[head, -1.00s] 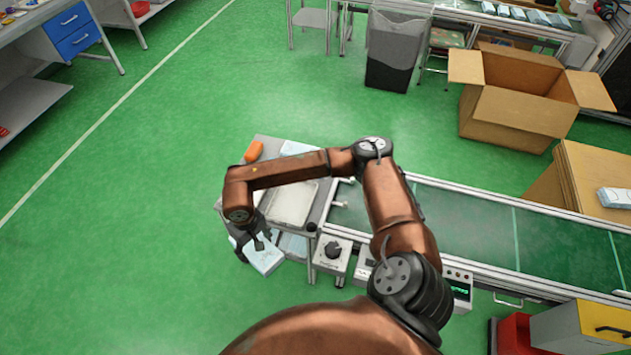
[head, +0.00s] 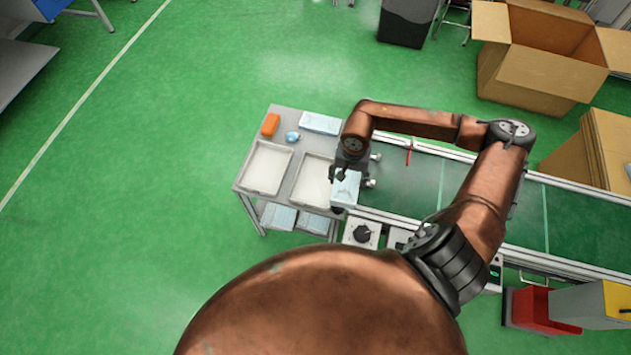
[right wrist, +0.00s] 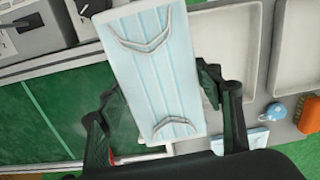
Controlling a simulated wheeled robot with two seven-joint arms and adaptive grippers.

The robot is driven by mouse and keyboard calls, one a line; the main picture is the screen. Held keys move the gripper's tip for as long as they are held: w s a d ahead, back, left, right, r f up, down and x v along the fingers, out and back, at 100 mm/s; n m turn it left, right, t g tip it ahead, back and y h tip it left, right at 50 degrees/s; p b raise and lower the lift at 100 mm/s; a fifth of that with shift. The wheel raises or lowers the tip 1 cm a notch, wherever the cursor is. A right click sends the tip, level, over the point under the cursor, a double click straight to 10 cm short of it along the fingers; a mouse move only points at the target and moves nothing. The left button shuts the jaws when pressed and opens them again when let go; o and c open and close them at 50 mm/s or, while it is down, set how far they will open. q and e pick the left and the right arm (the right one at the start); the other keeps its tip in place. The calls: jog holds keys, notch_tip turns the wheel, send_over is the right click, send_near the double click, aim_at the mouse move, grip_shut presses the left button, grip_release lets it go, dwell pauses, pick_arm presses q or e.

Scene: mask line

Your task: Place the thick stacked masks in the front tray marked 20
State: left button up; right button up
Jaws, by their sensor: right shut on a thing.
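My right gripper (head: 347,176) is shut on a thick stack of light-blue masks (head: 346,190). It holds the stack at the right end of the grey table, beside the right tray and the conveyor's end. In the right wrist view the stack (right wrist: 152,62) lies between the two fingers (right wrist: 160,88), white ear loops showing. Two shallow white trays lie side by side on the table, a left tray (head: 265,168) and a right tray (head: 312,182). Both look empty, and I cannot read a mark on either. My left gripper is not in view.
An orange object (head: 270,125), a small blue round item (head: 292,137) and a pale blue packet (head: 320,123) lie behind the trays. More mask packs (head: 280,216) lie on the lower shelf. The green conveyor (head: 400,178) runs right, with a control box (head: 361,233) in front.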

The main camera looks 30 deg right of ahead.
jog(key=shift+s+d+m, duration=0.3)
jog(key=shift+d, duration=0.2)
jog(key=shift+w+a+f, duration=0.2)
jog(key=shift+w, duration=0.25)
jog(key=shift+w+a+f, duration=0.15)
jog(key=shift+w+f, duration=0.05)
jog(key=shift+w, duration=0.25)
jog(key=w+a+f, duration=0.2)
jog(key=w, duration=0.2)
jog(key=b, duration=0.2)
send_over(316, 182)
jog(key=f, duration=0.4)
jog(key=s+f, duration=0.1)
jog(key=f, duration=0.1)
jog(key=shift+d, duration=0.2)
jog(key=shift+w+a+f, duration=0.15)
jog(key=shift+w+f, duration=0.2)
jog(key=shift+f, duration=0.05)
notch_tip(316, 182, down, 3)
jog(key=shift+a+r, duration=0.1)
jog(key=shift+r, duration=0.1)
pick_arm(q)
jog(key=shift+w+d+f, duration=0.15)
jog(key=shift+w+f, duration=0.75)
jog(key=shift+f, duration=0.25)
pick_arm(e)
jog(key=shift+w+f, duration=0.1)
jog(key=shift+f, duration=0.2)
